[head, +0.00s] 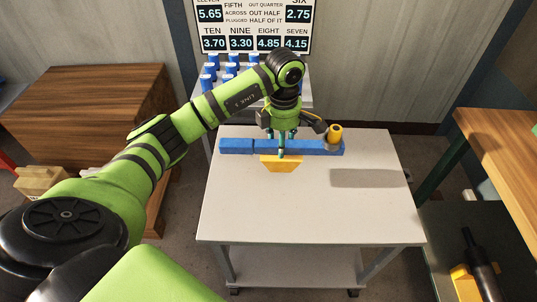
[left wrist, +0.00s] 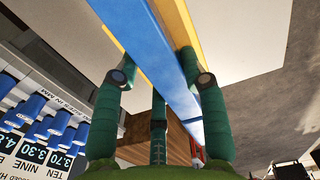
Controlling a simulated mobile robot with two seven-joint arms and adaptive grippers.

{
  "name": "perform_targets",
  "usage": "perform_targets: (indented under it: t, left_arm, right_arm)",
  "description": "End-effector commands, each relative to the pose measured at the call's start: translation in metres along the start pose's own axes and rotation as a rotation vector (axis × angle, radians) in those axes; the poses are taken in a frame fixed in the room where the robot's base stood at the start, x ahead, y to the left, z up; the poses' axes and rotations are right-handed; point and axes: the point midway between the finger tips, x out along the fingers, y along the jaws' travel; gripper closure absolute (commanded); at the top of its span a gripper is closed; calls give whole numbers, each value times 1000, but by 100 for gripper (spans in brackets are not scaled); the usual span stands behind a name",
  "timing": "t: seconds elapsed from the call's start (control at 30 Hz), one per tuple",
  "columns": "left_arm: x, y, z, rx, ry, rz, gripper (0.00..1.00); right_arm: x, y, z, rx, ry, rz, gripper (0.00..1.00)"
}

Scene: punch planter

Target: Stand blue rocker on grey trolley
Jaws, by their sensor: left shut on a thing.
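The blue rocker (head: 240,147) is a long blue bar with a yellow wedge-shaped foot (head: 281,163) under its middle and an orange-yellow cylinder (head: 335,133) at its right end. My left gripper (head: 281,138) is shut on the bar near its middle, from above. In the left wrist view, the green fingers of my left gripper (left wrist: 163,77) lie on both sides of the blue bar (left wrist: 160,55). The bar lies roughly level across the far part of the grey trolley (head: 300,215). A shadow off to its right suggests it is raised above the top. My right gripper is out of view.
Several blue cylinders (head: 208,78) stand on a pale stand behind the trolley, below a number board (head: 254,25). A wooden cabinet (head: 85,100) is at left and a wooden bench (head: 505,150) at right. The trolley's near top is bare.

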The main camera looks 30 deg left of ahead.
Motion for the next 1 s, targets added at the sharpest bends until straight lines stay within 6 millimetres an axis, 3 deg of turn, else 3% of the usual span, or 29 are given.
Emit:
perform_targets:
  t: [0.1,0.3,0.47,0.77,1.0]
  left_arm:
    - [11,6,-22,-2,-2,1,100]
    - [24,12,-42,2,-4,3,100]
    - [30,12,-45,2,-4,3,100]
    - [64,12,-44,3,-5,1,100]
    - [66,13,-45,3,-5,4,100]
  right_arm:
    - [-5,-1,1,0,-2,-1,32]
    - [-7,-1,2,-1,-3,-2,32]
    - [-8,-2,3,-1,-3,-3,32]
    - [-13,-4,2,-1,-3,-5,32]
    - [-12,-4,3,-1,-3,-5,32]
